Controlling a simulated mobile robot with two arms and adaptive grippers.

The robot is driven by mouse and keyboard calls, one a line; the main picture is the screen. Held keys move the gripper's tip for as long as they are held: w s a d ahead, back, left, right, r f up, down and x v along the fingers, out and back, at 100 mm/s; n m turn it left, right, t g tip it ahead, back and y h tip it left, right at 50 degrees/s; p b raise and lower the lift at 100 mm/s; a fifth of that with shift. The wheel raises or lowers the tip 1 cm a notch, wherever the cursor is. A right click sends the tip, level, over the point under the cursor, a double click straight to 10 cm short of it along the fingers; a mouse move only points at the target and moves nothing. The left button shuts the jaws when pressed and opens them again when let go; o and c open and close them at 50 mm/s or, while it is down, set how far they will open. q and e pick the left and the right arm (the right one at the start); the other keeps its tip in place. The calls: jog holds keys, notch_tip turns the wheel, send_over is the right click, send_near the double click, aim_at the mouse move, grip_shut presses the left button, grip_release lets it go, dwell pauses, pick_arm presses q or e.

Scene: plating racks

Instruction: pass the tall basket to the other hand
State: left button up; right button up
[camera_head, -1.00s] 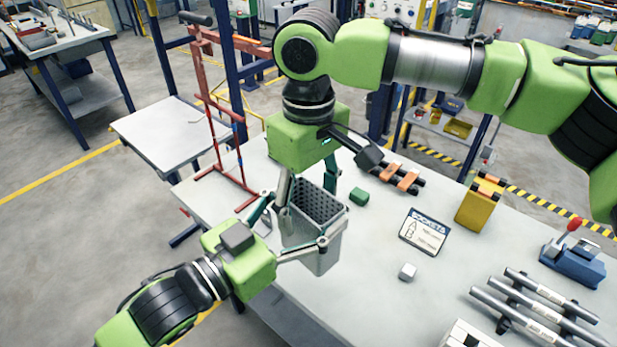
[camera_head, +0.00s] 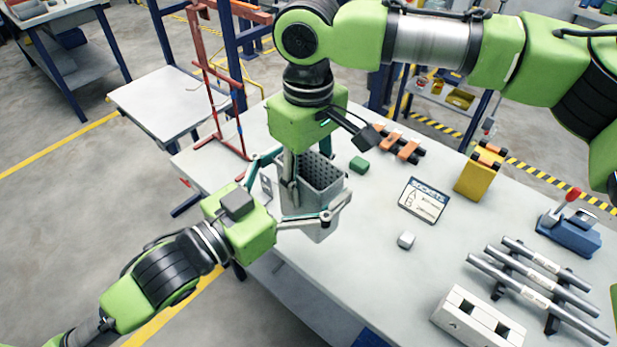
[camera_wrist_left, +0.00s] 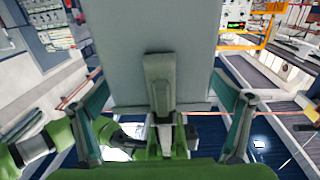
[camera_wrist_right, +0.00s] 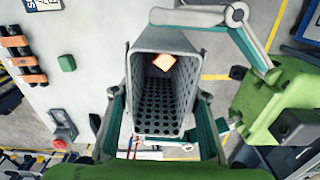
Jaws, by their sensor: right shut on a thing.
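The tall basket (camera_head: 322,176) is a grey, deep, perforated box, upright near the table's front left edge. My right gripper (camera_head: 310,185) reaches down from above and is shut on its wall. The right wrist view looks into the basket's opening (camera_wrist_right: 163,95), where a small orange patch shows. My left gripper (camera_head: 300,188) comes in from the left, its fingers spread on either side of the basket. In the left wrist view the basket's plain grey wall (camera_wrist_left: 120,45) fills the space between the fingers; I cannot tell whether they touch it.
On the table (camera_head: 370,280) are a sign card (camera_head: 422,200), a white cube (camera_head: 406,240), a green block (camera_head: 359,164), a yellow block (camera_head: 478,175) and metal bars (camera_head: 530,285). A red frame (camera_head: 215,95) stands behind the basket.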

pick_arm(q)
jog(key=a+r+n+t+h, duration=0.1)
jog(key=a+r+n+t, duration=0.1)
jog(key=a+r+t, duration=0.25)
jog(key=s+a+f+t, duration=0.2)
jog(key=a+f, duration=0.4)
jog(key=w+a+f+n+g+y, duration=0.1)
jog(key=w+a+f+y, duration=0.2)
jog(key=f, duration=0.8)
jog(key=w+a+f+g+y, duration=0.15)
jog(key=a+f+y, duration=0.25)
jog(key=f, duration=0.8)
jog(key=s+a+f+n+g+y, duration=0.1)
jog(key=s+a+f+g+y, duration=0.1)
jog(key=f, duration=0.8)
jog(key=s+a+f+n+g+y, duration=0.1)
jog(key=s+a+f+g+y, duration=0.15)
jog(key=f, duration=0.75)
jog(key=s+f+n+g+y, duration=0.1)
jog(key=s+f+g, duration=0.5)
jog(key=s+f, duration=1.2)
jog(key=s+f+g, duration=0.3)
jog(key=s+f, duration=0.2)
jog(key=s, duration=0.3)
jog(key=s+d+f+g, duration=0.1)
jog(key=s+f+g, duration=0.2)
jog(key=s, duration=0.6)
jog(key=shift+d+f, duration=0.25)
jog(key=shift+f, duration=0.7)
